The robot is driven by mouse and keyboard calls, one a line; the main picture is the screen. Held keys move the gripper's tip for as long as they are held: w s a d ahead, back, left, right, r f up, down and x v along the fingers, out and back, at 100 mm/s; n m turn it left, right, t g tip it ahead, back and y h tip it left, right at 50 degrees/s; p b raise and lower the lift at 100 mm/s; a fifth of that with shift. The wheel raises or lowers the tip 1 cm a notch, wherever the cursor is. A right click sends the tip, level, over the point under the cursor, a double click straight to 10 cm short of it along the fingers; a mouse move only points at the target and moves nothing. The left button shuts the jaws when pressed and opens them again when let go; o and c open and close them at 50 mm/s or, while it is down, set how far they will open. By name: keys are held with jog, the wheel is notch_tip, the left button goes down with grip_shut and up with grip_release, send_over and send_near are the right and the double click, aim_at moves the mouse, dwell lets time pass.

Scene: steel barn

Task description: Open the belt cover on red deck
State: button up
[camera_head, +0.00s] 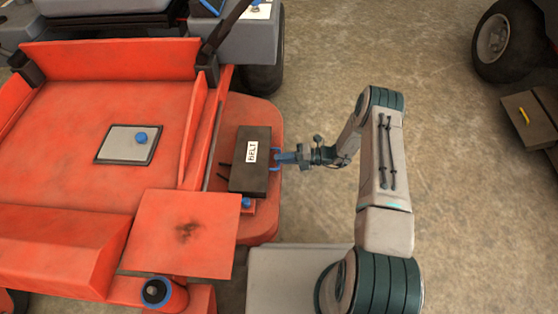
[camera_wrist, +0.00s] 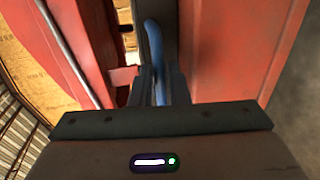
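The belt cover (camera_head: 239,178) is a dark box-like lid with a white "BELT" label, lying on the right part of the red deck (camera_head: 263,120) and looking closed in the head view. A blue handle (camera_head: 276,168) sits on its right edge. My gripper (camera_head: 284,157) reaches the handle from the right. In the wrist view the blue handle (camera_wrist: 153,45) runs between the two dark fingers of my gripper (camera_wrist: 161,85), which stand close together on either side of it. The fingertips' contact with it is partly hidden.
A blue knob (camera_head: 246,202) sits beside the cover's lower edge. A grey plate with a blue knob (camera_head: 141,138) lies on the deck to the left. The floor between is clear.

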jog(key=shift+a+f, duration=0.1)
jog(key=shift+a, duration=0.65)
grip_shut()
